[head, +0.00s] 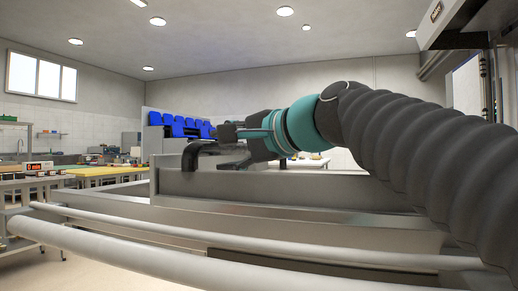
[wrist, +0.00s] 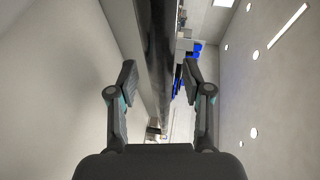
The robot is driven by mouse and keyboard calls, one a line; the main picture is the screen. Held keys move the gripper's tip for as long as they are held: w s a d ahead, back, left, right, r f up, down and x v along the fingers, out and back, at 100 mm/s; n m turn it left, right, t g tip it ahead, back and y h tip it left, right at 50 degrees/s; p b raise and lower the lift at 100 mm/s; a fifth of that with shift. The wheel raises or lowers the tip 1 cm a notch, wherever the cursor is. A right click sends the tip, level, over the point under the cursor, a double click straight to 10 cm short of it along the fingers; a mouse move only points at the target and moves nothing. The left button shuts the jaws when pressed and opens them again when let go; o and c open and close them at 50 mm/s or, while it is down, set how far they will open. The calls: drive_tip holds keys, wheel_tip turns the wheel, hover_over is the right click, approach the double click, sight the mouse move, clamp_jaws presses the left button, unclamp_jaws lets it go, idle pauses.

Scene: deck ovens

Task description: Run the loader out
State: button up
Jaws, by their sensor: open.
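The loader (head: 300,187) is a long grey steel frame that crosses the middle of the head view. A black bent handle (head: 190,160) rises at its top edge. My gripper (head: 228,133) is at the handle, with its fingers pointing left. In the wrist view my gripper (wrist: 160,80) is open, one finger on each side of a dark bar (wrist: 155,50), which looks like the handle. The bar runs lengthwise between the fingers, with a gap visible on both sides. I cannot tell whether any part of the gripper touches it.
Light round rails (head: 120,252) run along the loader's front. Blue bins (head: 180,127) stand on a rack behind. Worktables with a yellow top (head: 105,171) and a red-lit scale (head: 38,166) are at the left. A steel housing (head: 455,20) hangs at the upper right. Open floor shows lower left.

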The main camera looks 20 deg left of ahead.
drive_tip(key=shift+w+a+f, duration=0.1)
drive_tip(key=shift+w+a, duration=0.05)
drive_tip(key=shift+a, duration=0.35)
clamp_jaws()
drive_tip(key=shift+a, duration=0.1)
